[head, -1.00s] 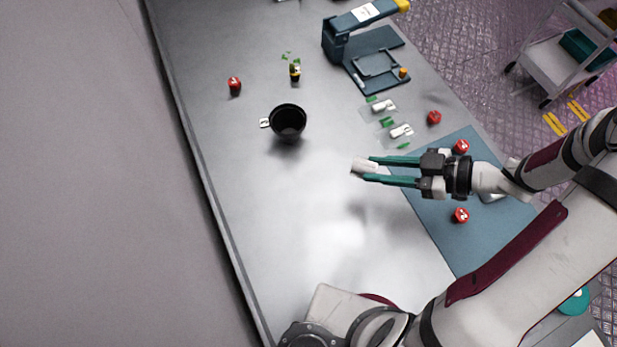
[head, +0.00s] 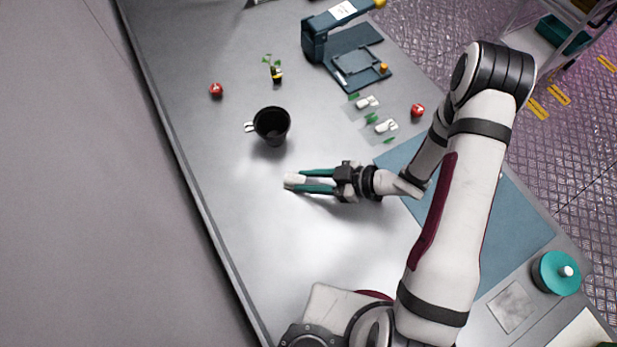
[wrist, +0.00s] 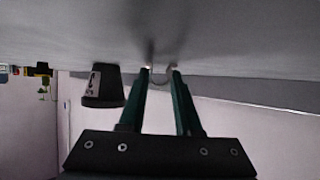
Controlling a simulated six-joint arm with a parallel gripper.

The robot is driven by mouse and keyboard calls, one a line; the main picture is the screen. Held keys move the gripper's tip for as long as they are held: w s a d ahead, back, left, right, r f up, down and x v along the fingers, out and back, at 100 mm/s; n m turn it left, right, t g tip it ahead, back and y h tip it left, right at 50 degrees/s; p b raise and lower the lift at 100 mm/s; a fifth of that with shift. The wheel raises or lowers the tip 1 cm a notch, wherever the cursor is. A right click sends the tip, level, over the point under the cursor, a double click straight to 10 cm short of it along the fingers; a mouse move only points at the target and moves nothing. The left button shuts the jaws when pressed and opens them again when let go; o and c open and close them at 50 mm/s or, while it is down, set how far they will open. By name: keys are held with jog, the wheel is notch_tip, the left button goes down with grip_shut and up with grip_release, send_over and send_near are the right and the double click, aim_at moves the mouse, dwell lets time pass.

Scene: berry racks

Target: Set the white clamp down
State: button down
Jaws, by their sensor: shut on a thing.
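My gripper (head: 302,181) is shut on a white clamp (head: 291,180), held at the tips of its teal fingers over the bare grey table (head: 265,230). In the wrist view the fingertips (wrist: 160,72) are near the table surface, and the clamp is small and hard to make out between them. I cannot tell whether the clamp touches the table. Two other white pieces, one farther (head: 367,103) and one nearer (head: 385,126), lie on clear sheets with green leaves to the right.
A black pot (head: 271,125) with a white tag stands just beyond my gripper; it also shows in the wrist view (wrist: 102,88). A seedling plug (head: 277,75), red numbered pieces (head: 216,90) and a dark blue press (head: 355,62) are farther back. A blue mat (head: 500,240) lies right.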

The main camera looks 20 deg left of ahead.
jog(key=shift+f, duration=0.1)
jog(key=c, duration=0.6)
grip_release()
